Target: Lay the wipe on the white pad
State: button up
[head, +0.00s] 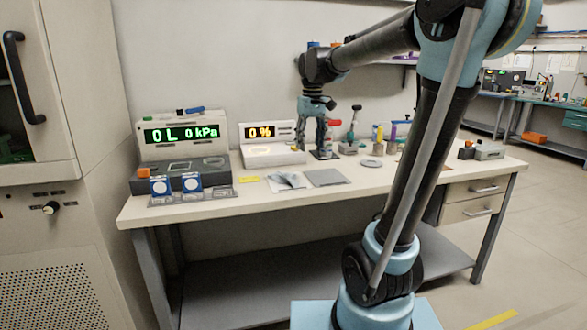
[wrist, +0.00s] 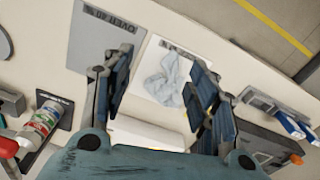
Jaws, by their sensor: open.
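The wipe (wrist: 166,76) is a pale grey-blue, crumpled cloth. In the wrist view it lies on the white pad (wrist: 146,84), a light square with dark printing along one edge. In the head view the wipe (head: 288,180) shows small on the bench, left of a grey pad (head: 326,178). My gripper (wrist: 160,65) is open, its fingers spread to either side of the wipe in the wrist view, with nothing held between them. In the head view my gripper (head: 321,138) hangs above the bench, toward the back. The wipe looks clear of both fingers.
The grey printed pad (wrist: 92,40) lies beside the white pad. A labelled bottle (wrist: 40,122) stands to the left in the wrist view. A lit "0 %" instrument (head: 272,150) and a kPa instrument (head: 185,150) stand behind. Bare bench (head: 240,198) shows in front.

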jog(key=s+d+f+m, duration=0.1)
jog(key=s+d+f, duration=0.3)
jog(key=s+f, duration=0.3)
jog(key=s+d+f+m+t, duration=0.1)
jog(key=s+d+f+m, duration=0.1)
jog(key=s+d+f, duration=0.3)
jog(key=s+d+f+m, duration=0.2)
jog(key=s+d+f, duration=0.2)
jog(key=s+f, duration=0.6)
jog(key=shift+s+d+f+t, duration=0.2)
jog(key=shift+s+t, duration=0.1)
jog(key=shift+s, duration=0.95)
jog(key=shift+w+f, duration=0.15)
jog(key=shift+w, duration=0.25)
